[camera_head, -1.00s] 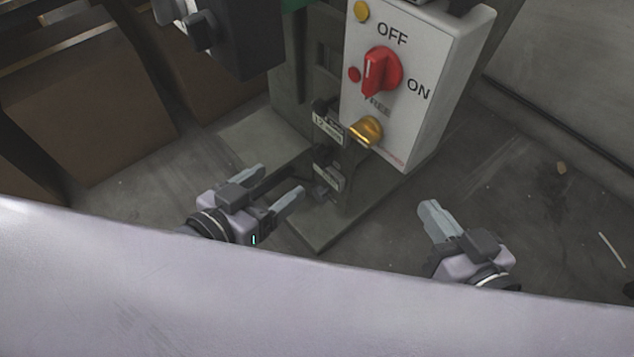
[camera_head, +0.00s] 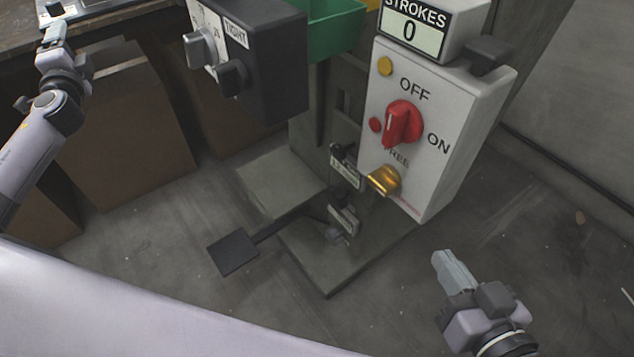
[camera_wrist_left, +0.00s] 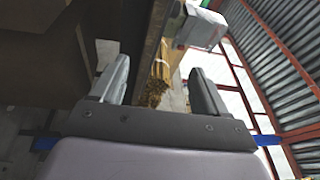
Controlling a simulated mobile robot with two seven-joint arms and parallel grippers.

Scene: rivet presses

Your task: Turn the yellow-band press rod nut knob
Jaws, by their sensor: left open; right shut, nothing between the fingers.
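A dark press box (camera_head: 265,70) at the upper middle of the head view has a light face with a grey knob (camera_head: 199,49) and a black knob (camera_head: 233,77). A label reading "TIGHT" is beside them. I cannot make out a yellow band or tell for sure which knob is the rod nut knob. My left gripper (camera_head: 52,36) is at the upper left, well left of the knobs and apart from them. The left wrist view shows its fingers (camera_wrist_left: 158,68) open and empty. My right gripper (camera_head: 443,262) is shut and empty at the lower right, below the white control box.
The white control box (camera_head: 470,130) carries a red OFF/ON switch (camera_head: 404,122), a brass knob (camera_head: 384,180) and a stroke counter (camera_head: 412,28) reading 0. A green bin (camera_head: 335,30) is behind. A pedal (camera_head: 233,252) lies on the floor. Brown boxes (camera_head: 125,135) stand left.

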